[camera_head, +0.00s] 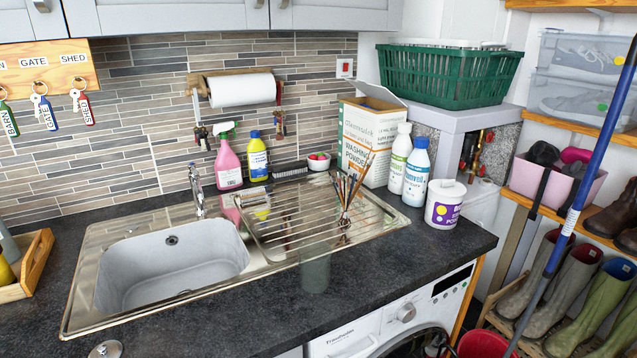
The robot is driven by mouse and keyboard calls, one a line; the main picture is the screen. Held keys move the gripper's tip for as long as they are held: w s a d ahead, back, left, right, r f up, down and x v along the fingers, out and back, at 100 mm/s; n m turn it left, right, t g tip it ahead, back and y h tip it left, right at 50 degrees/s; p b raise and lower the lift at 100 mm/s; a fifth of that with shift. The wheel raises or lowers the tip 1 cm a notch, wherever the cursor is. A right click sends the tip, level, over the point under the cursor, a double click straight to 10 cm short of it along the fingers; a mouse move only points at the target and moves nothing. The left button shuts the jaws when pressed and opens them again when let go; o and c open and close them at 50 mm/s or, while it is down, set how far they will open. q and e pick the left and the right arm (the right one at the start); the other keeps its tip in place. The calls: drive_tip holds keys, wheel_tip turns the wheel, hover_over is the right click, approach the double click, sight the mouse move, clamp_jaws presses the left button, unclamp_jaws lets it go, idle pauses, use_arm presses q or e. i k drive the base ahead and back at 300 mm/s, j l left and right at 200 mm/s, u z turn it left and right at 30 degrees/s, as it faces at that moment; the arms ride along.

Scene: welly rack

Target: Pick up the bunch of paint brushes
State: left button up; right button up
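A bunch of paint brushes (346,193) stands upright and fanned out on the right part of the metal drainer, left of the white bottles. Its lower end seems to sit in a small clear container, but I cannot tell for sure. Neither of my grippers shows in the head view.
The sink (172,262) lies left of the ribbed drainer (290,212). A greenish translucent cylinder (315,271) stands at the drainer's front edge. A washing powder box (368,140), white bottles (416,172) and a white tub (444,204) crowd the right. The front worktop (230,325) is mostly clear.

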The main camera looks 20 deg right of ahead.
sight(345, 203)
drive_tip(key=l+u, duration=0.15)
drive_tip(key=u, duration=0.2)
drive_tip(key=l+u, duration=0.15)
drive_tip(key=u, duration=0.2)
drive_tip(key=k+l+u, duration=0.2)
drive_tip(key=l, duration=0.2)
drive_tip(key=l+u, duration=0.2)
drive_tip(key=l, duration=0.25)
drive_tip(key=k+l, duration=0.15)
drive_tip(key=l, duration=0.25)
drive_tip(key=k+l, duration=0.2)
drive_tip(key=l, duration=0.2)
drive_tip(key=k+l+u, duration=0.1)
drive_tip(key=l, duration=0.3)
drive_tip(key=k, duration=0.05)
